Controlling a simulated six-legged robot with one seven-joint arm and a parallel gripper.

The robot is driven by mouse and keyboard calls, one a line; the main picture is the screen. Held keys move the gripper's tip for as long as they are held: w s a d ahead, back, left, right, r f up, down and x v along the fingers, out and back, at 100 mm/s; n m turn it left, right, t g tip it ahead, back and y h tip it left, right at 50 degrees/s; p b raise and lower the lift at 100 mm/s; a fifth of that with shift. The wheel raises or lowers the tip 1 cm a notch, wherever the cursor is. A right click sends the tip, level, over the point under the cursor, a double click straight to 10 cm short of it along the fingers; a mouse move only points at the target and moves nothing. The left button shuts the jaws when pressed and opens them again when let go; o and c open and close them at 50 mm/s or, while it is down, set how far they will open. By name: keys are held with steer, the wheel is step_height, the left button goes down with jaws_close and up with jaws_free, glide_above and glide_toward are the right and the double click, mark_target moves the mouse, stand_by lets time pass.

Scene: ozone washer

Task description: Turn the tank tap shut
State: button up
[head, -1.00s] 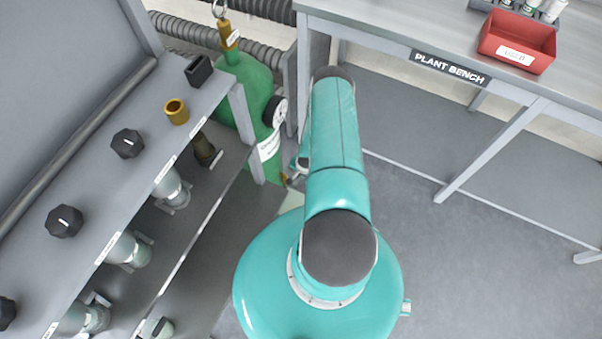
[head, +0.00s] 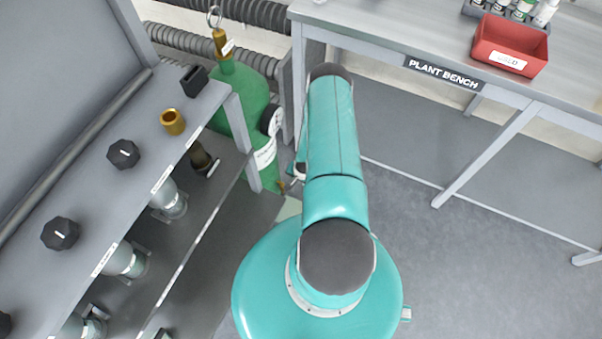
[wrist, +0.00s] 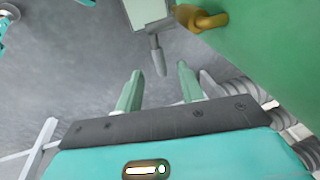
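The green tank (head: 240,105) stands left of my arm in the head view, and its side fills the upper right of the wrist view (wrist: 275,50). A brass fitting (wrist: 205,20) comes out of its side. A grey lever (wrist: 158,55), which looks like the tap's handle, lies beside it and points toward my gripper. My gripper (wrist: 160,78) is open and empty. The lever's end shows between the two pale green fingertips in the picture; I cannot tell whether they touch. In the head view the gripper is mostly hidden by my arm.
A grey rack with black knobs (head: 123,154) and a brass cup (head: 172,121) stands at the left. The plant bench (head: 395,30) with a red bin (head: 509,46) is at the upper right. Ribbed hoses (head: 180,45) run behind the tank. Floor at right is clear.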

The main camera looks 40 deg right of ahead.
steer(key=v, duration=1)
steer(key=shift+r, duration=0.4)
steer(key=shift+a, duration=0.1)
